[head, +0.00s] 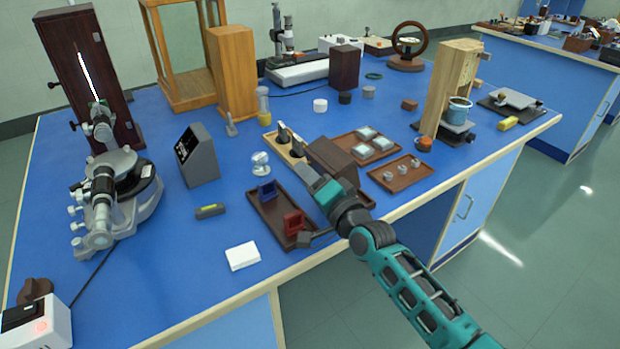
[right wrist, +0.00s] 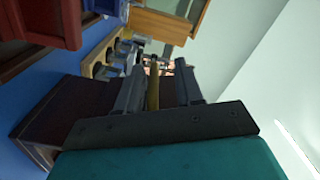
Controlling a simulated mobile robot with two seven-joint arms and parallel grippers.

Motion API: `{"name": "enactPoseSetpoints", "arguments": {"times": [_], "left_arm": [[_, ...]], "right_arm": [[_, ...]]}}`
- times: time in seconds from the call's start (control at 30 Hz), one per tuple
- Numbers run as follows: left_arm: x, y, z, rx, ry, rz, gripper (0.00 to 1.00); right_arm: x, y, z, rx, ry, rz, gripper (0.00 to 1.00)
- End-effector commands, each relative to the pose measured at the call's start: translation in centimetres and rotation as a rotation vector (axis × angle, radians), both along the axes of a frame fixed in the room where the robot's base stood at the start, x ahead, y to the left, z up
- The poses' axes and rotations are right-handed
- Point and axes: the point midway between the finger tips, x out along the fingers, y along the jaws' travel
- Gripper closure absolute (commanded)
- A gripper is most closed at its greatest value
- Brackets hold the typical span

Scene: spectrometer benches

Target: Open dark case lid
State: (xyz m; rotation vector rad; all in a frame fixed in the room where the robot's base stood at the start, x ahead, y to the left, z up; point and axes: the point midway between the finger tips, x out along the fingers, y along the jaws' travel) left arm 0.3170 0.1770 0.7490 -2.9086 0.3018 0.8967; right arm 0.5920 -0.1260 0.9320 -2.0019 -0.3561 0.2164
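The dark brown case (head: 335,158) stands on the blue bench, right of my right gripper. Its top looks closed in the head view. Its dark side (right wrist: 75,108) fills the lower left of the right wrist view. My right gripper (head: 300,161) is beside the case's left side, low over the bench. In the right wrist view the two grey fingers (right wrist: 160,70) stand apart, with a thin yellowish strip showing between them; I cannot tell whether it lies between the fingers or beyond. Contact with the case cannot be made out. My left gripper is not in view.
A tray (head: 268,212) with blue and red holders lies at the near left of the gripper. Trays with small pieces (head: 385,181) lie to the right. Bare bench (head: 180,260) shows at the front left.

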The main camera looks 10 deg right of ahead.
Motion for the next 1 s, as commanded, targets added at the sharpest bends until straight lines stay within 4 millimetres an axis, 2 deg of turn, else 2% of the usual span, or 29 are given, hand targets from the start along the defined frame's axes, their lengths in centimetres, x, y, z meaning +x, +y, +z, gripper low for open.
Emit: {"name": "enactPoseSetpoints", "arguments": {"times": [0.2, 0.33, 0.8, 1.0], "left_arm": [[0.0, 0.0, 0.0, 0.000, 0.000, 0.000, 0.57], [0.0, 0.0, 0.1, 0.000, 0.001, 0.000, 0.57], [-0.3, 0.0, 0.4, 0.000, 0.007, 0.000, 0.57], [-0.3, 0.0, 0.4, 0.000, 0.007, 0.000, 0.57]], "right_arm": [[-0.2, -0.2, -0.3, -0.001, 0.006, -0.002, 0.64], [-1.2, -0.5, -0.4, 0.000, 0.007, -0.002, 0.64], [-9.6, -3.5, -0.3, -0.002, 0.006, 0.000, 0.64], [-11.6, -4.3, -0.2, 0.000, 0.004, 0.000, 0.64]]}}
